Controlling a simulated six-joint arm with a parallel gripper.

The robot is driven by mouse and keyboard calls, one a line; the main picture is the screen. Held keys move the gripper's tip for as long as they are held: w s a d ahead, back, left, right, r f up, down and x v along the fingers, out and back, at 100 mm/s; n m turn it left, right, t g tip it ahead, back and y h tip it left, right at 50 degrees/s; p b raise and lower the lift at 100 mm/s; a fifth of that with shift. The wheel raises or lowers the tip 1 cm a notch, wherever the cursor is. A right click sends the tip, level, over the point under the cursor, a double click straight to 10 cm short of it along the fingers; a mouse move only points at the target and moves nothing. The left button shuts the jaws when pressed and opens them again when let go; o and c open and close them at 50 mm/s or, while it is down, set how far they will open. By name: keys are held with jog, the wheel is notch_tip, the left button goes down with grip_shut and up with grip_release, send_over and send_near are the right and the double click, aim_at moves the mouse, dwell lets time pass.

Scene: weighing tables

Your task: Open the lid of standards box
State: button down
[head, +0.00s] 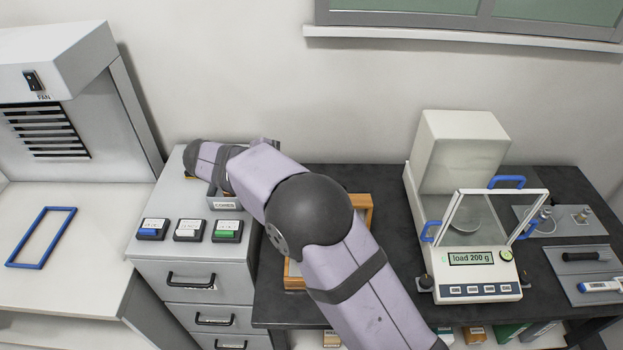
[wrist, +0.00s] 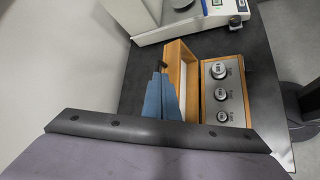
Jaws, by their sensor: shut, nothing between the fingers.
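The wooden standards box (wrist: 241,60) stands on the dark table, with several round weights in its grey insert (wrist: 222,92). Its wooden lid (wrist: 178,52) is open, swung back towards the wall, with its pale lining showing in the wrist view. My gripper (wrist: 163,68), blue with a dark tip, appears shut and empty over the lid's inner side; I cannot tell whether it touches the lid. In the head view my arm covers most of the box, leaving only some wooden edges (head: 366,205) in sight. The gripper is hidden there.
A balance (head: 484,262) reading "load 200 g" stands right of the box. A drawer cabinet (head: 192,275) with three small labelled boxes (head: 188,230) is at left. Tools and weights lie on grey mats (head: 575,262) at far right.

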jog(key=w+d+r+m+g+y+b, duration=0.15)
jog(key=d+m, duration=0.25)
jog(key=d, duration=0.5)
jog(key=w+d+r+m+g+y+b, duration=0.1)
jog(key=w+d+r+m+g+b, duration=0.2)
jog(key=d, duration=0.6)
jog(key=w+a+m+t+y+p, duration=0.1)
jog(key=w+a+m+t+y, duration=0.2)
jog(key=a+m+y, duration=0.4)
jog(key=a+m, duration=0.1)
jog(key=a, duration=0.5)
jog(key=shift+r, duration=0.4)
jog(key=shift+a+f, duration=0.1)
notch_tip(320, 180, down, 9)
jog(key=s+p, duration=0.1)
jog(key=p, duration=0.3)
